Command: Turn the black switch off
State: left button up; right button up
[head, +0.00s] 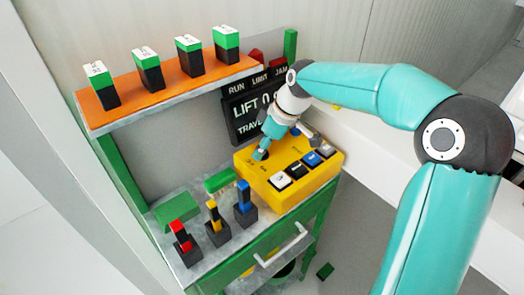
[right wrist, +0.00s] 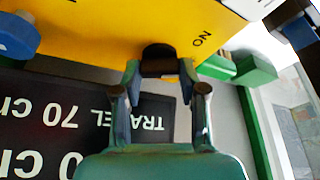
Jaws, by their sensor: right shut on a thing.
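The yellow control box (head: 309,190) stands on the right part of the bench. The black switch (right wrist: 158,58) sits on the box, beside a label that reads "ON" upside down in the right wrist view. My right gripper (head: 260,155) reaches down to the box's left part and largely hides the switch in the head view. In the right wrist view my right gripper (right wrist: 160,72) has its two fingers on either side of the switch, shut on it. Which way the switch is set is not clear. My left gripper is not in view.
White, black, blue and grey buttons (head: 312,159) line the box's front right. A dark display (head: 243,112) stands behind it. Small levers with red, yellow and blue handles (head: 213,215) stand at the left. An orange shelf (head: 118,115) carries several green-topped blocks.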

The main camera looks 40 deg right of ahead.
jog(key=m+h+b, duration=0.1)
jog(key=m, duration=0.1)
jog(key=m+t+h, duration=0.1)
jog(key=m, duration=0.2)
jog(key=shift+m+b, duration=0.3)
jog(key=shift+b, duration=0.1)
dwell(0.3)
jog(key=o, duration=0.9)
jog(key=shift+c, duration=0.2)
jog(key=shift+s, duration=0.1)
jog(key=shift+a+r, duration=0.1)
jog(key=v, duration=1.1)
jog(key=shift+r, duration=0.4)
jog(key=shift+s, duration=0.1)
